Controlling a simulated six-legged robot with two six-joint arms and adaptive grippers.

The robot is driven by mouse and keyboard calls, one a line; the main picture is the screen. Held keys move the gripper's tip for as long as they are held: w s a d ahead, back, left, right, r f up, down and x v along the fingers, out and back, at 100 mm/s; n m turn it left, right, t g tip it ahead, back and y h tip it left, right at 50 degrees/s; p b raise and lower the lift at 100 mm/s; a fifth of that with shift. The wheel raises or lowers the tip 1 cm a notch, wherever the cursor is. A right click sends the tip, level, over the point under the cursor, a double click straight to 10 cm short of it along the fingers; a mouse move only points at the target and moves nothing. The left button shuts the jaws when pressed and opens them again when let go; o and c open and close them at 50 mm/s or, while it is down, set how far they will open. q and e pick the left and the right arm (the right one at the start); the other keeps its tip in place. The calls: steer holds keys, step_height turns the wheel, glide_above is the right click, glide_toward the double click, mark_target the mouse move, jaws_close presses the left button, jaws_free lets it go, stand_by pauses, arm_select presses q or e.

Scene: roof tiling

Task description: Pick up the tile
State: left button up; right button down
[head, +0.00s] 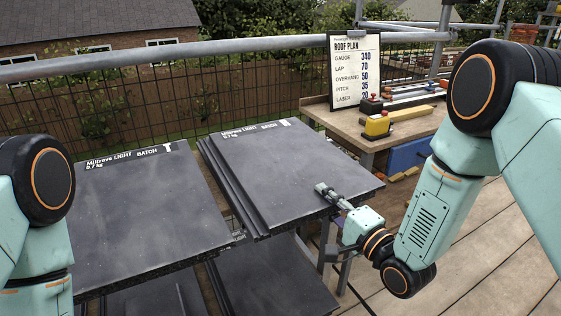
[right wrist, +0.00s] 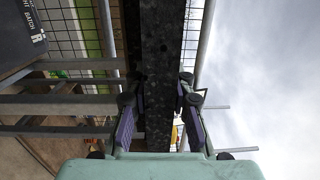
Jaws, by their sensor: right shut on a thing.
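A dark grey slate-like tile (head: 285,170) lies on top of the right stack, with white lettering along its far edge. Its near right corner sticks out past the stack. My right gripper (head: 328,195) is shut on the tile at this right edge, with one finger over its top face. In the right wrist view, the tile's dark speckled edge (right wrist: 158,60) runs between the two fingers of the right gripper (right wrist: 158,92). The lower finger is mostly hidden in the head view. My left arm shows at the left, but its gripper is out of view.
A second stack of dark tiles (head: 145,215) stands left of the first. More tiles (head: 270,275) lie on a lower shelf. A wooden bench (head: 345,120) with tools and a roof plan board (head: 354,75) stands at the back right. A metal rail (head: 200,50) and mesh run behind.

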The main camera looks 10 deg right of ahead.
stand_by(0.3)
steer(key=shift+w+d+r, duration=0.1)
steer(key=shift+r, duration=0.35)
step_height(320, 180, up, 9)
steer(key=p, duration=0.4)
steer(key=shift+r, duration=0.2)
